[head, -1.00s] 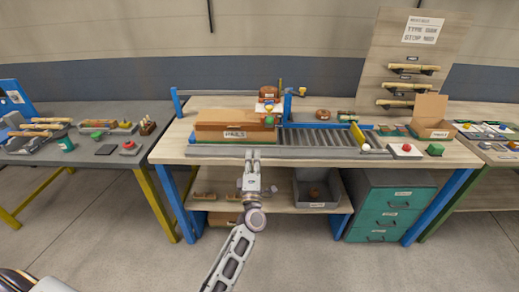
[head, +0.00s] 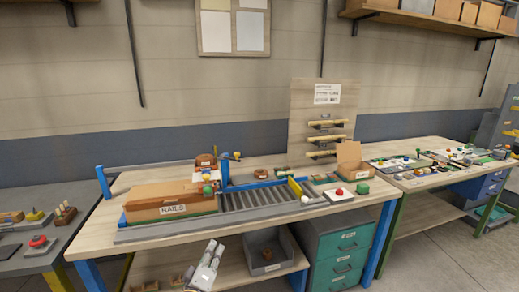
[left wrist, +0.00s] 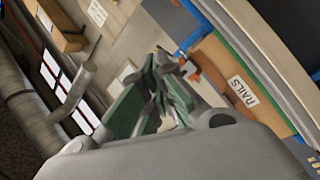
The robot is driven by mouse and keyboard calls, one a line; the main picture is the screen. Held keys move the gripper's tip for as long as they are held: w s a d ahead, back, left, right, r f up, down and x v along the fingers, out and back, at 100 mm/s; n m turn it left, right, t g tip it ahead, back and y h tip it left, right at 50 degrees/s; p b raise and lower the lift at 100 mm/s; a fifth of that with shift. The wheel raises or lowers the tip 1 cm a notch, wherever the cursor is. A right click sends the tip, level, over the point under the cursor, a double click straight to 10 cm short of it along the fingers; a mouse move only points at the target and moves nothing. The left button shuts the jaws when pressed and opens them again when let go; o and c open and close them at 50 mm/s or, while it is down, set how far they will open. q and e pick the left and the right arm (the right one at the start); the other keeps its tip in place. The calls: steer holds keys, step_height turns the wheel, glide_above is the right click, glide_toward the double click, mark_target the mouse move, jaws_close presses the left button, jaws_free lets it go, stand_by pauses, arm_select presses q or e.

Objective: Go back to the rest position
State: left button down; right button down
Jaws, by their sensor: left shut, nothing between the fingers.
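My left gripper (head: 212,252) is low in the head view, in front of the workbench's front edge and below the box labelled RAILS. In the left wrist view its fingers (left wrist: 158,90) are together with nothing between them. The brown RAILS box (head: 165,201) sits on the left part of the bench and also shows in the left wrist view (left wrist: 232,65). The gripper is apart from it. My right gripper is in neither view.
The wooden workbench (head: 97,238) carries a roller conveyor (head: 250,199). A grey bin (head: 284,266) stands on its lower shelf, beside green drawers (head: 340,262). Side tables stand left and right. A pegboard panel (head: 300,105) rises behind the bench.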

arm_select(q)
steer(key=s+f+m+g+h, duration=0.1)
steer(key=s+f+m+g, duration=0.75)
steer(key=s+f, duration=0.3)
steer(key=s+a+f+m+g+y, duration=0.1)
steer(key=s+a+g+y, duration=0.2)
steer(key=s, duration=0.5)
steer(key=s+a+f+m+g+y, duration=0.1)
steer(key=s+a+f+m+g, duration=0.1)
steer(key=s+a+g, duration=0.45)
steer(key=s+f+t, duration=0.1)
steer(key=s+f, duration=0.1)
steer(key=f, duration=1.5)
steer(key=s+f+t, duration=0.1)
steer(key=s+f, duration=0.1)
steer(key=f, duration=1.4)
steer(key=s+a+f, duration=0.2)
steer(key=s+f, duration=0.7)
steer(key=s, duration=0.1)
steer(key=s+a+f+g, duration=0.1)
steer(key=s+a+f, duration=0.2)
steer(key=s+f, duration=0.7)
steer(key=shift+s+f+g+y, duration=0.3)
steer(key=shift+s+y, duration=0.1)
steer(key=shift+s, duration=0.4)
